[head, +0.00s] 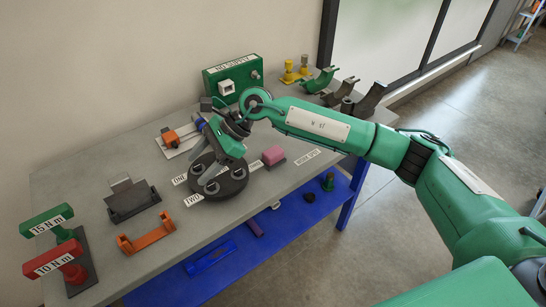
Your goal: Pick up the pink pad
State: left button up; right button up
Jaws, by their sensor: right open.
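The pink pad (273,155) sits on a small dark holder (277,164) near the front edge of the grey table, right of a round dark fixture. My right arm reaches in from the right over the table. My right gripper (213,160) is over the round dark fixture (233,185), left of the pink pad and apart from it. It is open and I see nothing held in it. The wrist partly hides the fingers and the far side of the fixture. My left gripper is not in view.
A green box (236,78) stands at the back. An orange bracket (147,236), a grey block in a dark stand (132,199) and green and red torque tools (60,262) are on the left. Dark and green saddles (341,92) stand back right. A blue shelf (268,235) lies below.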

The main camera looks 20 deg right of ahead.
jog(key=w+d+n+h, duration=0.1)
jog(key=w+d+h, duration=0.4)
jog(key=d, duration=0.5)
jog(key=t+h+p, duration=0.1)
jog(key=h+p, duration=0.1)
jog(key=h, duration=0.3)
send_over(273, 151)
jog(key=shift+n, duration=0.3)
jog(key=f, duration=0.5)
jog(key=shift+s+d, duration=0.2)
jog(key=shift+d, duration=0.05)
jog(key=shift+f, duration=0.45)
jog(key=f, duration=0.1)
jog(key=f+p, duration=0.1)
jog(key=f, duration=0.1)
jog(key=f+p, duration=0.1)
jog(key=shift+w+a+f, duration=0.15)
jog(key=shift+a+f, duration=0.05)
jog(key=shift+a, duration=0.05)
jog(key=shift+f, duration=0.25)
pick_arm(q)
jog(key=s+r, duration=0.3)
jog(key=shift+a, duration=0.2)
pick_arm(e)
jog(key=c, duration=1.1)
jog(key=shift+r, duration=0.1)
